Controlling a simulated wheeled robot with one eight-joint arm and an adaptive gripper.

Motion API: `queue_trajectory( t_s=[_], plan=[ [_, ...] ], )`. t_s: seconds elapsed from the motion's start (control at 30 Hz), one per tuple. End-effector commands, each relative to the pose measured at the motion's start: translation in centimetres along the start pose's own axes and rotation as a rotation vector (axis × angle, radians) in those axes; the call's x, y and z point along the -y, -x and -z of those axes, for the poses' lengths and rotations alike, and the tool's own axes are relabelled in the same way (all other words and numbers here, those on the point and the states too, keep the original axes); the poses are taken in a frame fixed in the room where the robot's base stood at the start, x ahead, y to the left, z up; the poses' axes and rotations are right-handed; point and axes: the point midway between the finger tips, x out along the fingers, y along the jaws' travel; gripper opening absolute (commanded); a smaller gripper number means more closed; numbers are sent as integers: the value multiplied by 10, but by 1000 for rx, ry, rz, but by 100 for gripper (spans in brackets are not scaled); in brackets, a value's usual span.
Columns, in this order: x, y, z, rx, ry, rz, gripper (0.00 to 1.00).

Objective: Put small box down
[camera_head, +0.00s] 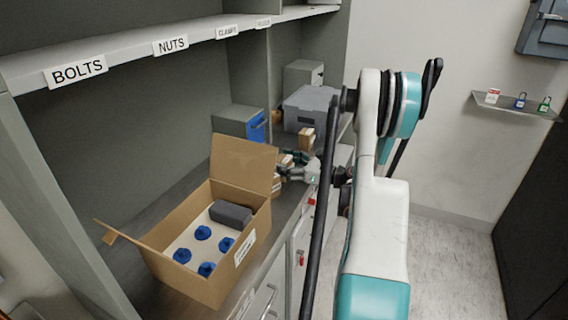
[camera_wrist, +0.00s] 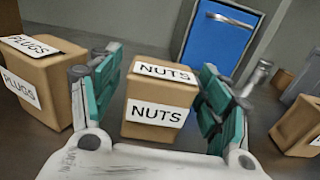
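A small brown box labelled NUTS (camera_wrist: 160,95) stands between the two teal fingers of my gripper (camera_wrist: 161,75) in the wrist view. A narrow gap shows at the left finger, and the right finger is very close to the box. The fingers are apart and look open around it. The box appears upright on the dark counter surface, though its underside is hidden. In the head view my gripper (camera_head: 296,166) is over the counter, among small brown boxes partly hidden by my fingers and arm.
A PLUGS box (camera_wrist: 40,80) stands close left of my gripper, and another brown box (camera_wrist: 298,125) is at right. A blue-fronted bin (camera_wrist: 218,40) is behind. An open carton (camera_head: 215,275) with blue knobs stands nearer on the counter. A grey container (camera_head: 310,108) is farther back.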

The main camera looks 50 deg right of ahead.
Motion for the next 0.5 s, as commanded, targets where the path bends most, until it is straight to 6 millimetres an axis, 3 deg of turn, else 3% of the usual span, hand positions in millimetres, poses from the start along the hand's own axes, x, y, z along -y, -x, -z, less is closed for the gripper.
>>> queue_trajectory(
  t_s=[0.33,0.5],
  plan=[
    [0,1,-3,0,0,0,71],
    [1,25,-5,0,0,4,71]
  ],
)
